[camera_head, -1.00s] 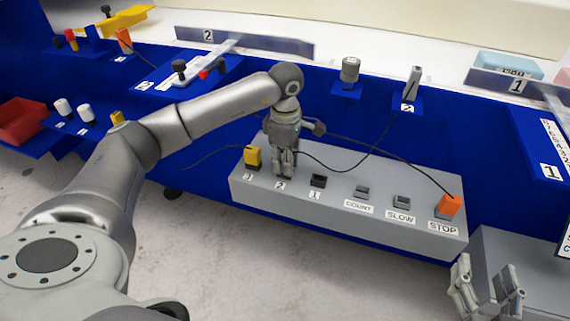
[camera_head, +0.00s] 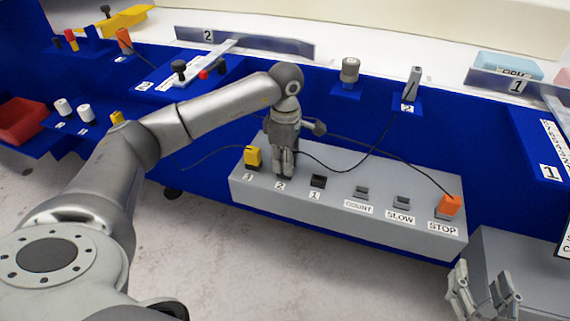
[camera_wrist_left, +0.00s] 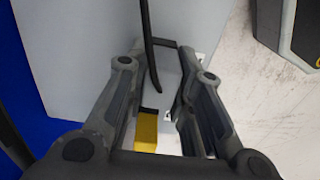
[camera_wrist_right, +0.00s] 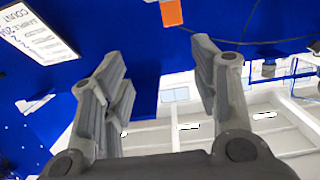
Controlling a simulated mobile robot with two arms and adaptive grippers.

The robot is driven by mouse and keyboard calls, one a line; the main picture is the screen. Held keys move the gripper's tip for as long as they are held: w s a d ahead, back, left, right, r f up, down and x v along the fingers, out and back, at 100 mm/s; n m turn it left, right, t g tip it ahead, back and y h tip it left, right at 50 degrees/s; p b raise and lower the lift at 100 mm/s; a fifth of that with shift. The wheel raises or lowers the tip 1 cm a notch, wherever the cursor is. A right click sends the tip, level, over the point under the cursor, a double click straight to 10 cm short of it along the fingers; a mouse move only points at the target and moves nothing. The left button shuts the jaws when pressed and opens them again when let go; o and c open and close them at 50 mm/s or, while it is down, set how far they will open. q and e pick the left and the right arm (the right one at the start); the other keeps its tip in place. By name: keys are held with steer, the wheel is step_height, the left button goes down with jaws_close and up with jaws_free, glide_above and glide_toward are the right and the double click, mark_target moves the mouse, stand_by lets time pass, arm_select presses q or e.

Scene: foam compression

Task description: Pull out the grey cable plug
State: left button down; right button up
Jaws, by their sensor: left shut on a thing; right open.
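My left gripper (camera_head: 284,170) points down at the grey socket box, at the port labelled 2. It is shut on the grey plug (camera_wrist_left: 168,75), which is mostly hidden by the fingers in the head view. A dark cable runs up past the fingers in the left wrist view. I cannot tell whether the plug is still seated. The grey socket box (camera_head: 330,223) has ports labelled 3, 2 and 1. My right gripper (camera_head: 484,280) is open and empty at the lower right, away from the box; its spread fingers fill the right wrist view (camera_wrist_right: 158,65).
A yellow plug (camera_head: 253,157) stands at port 3, close beside my left gripper. Port 1 (camera_head: 318,181) looks black and empty. An orange plug (camera_head: 450,205) with a cable stands at STOP. Cables cross behind the box. The blue bench front (camera_head: 450,150) rises behind.

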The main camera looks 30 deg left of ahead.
arm_select(q)
steer(key=shift+r, duration=0.3)
arm_select(e)
steer(key=shift+s+d+f+g, duration=0.15)
steer(key=shift+f+g, duration=0.15)
steer(key=shift+f, duration=0.05)
steer(key=shift+s+f, duration=0.1)
steer(key=shift+f, duration=0.15)
arm_select(q)
steer(key=shift+r, duration=0.1)
arm_select(e)
steer(key=shift+s+d+f+g+h, duration=0.1)
steer(key=shift+s+f+g+h, duration=0.05)
steer(key=shift+f+g+h, duration=0.2)
arm_select(q)
steer(key=shift+p, duration=0.3)
arm_select(e)
steer(key=shift+s+f, duration=0.1)
steer(key=shift+f, duration=0.1)
arm_select(q)
steer(key=shift+r, duration=0.1)
arm_select(e)
steer(key=shift+s+d+f+g, duration=0.1)
steer(key=shift+f+g, duration=0.1)
steer(key=shift+g, duration=0.05)
